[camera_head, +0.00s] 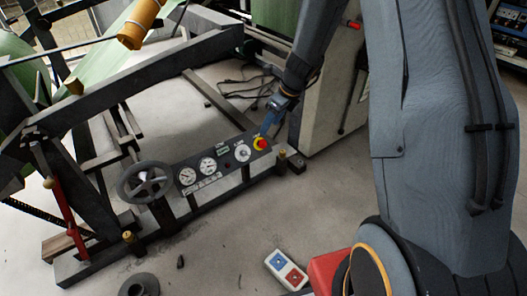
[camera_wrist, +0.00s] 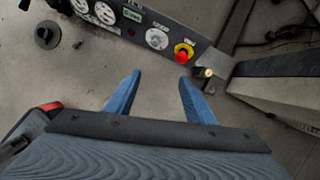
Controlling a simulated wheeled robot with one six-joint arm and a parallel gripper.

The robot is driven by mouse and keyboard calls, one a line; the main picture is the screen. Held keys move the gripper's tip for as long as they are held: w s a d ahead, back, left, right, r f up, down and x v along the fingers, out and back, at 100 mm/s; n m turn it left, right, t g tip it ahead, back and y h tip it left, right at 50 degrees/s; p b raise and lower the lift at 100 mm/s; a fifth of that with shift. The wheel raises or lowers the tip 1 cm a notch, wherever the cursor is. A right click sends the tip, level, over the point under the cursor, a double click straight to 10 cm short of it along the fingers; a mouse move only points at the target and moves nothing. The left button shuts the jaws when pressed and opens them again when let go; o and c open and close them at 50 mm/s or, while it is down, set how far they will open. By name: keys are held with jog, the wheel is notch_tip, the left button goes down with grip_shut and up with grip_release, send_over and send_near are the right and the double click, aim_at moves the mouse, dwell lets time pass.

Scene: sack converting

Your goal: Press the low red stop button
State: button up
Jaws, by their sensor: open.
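The red stop button (camera_head: 261,144) sits on a yellow ring at the right end of a low dark control panel (camera_head: 222,162). In the wrist view the red button (camera_wrist: 182,57) is just beyond the right fingertip. My gripper (camera_head: 266,126) points down close behind the button in the head view. Its two blue fingers are spread with nothing between them, as the wrist view of my gripper (camera_wrist: 160,76) shows. I see no clear contact between a finger and the button.
The panel also carries gauges (camera_head: 207,166) and a pale dial (camera_head: 242,153). A handwheel (camera_head: 145,183) stands at its left. A pale cabinet (camera_head: 328,100) is close on the right. A box with blue and red buttons (camera_head: 286,269) lies on the floor in front. Cables lie behind.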

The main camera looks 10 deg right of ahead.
aim_at(264, 143)
jog(key=w+f+m+b, duration=0.1)
jog(key=w+f+b, duration=0.1)
jog(key=f, duration=0.3)
jog(key=w+f+m+b, duration=0.2)
jog(key=w+f+b, duration=0.1)
jog(key=f, duration=0.2)
jog(key=w+f+m+b, duration=0.2)
jog(key=w+f+b, duration=0.1)
jog(key=f, duration=0.3)
jog(key=shift+w+t, duration=0.3)
jog(key=shift+w, duration=0.05)
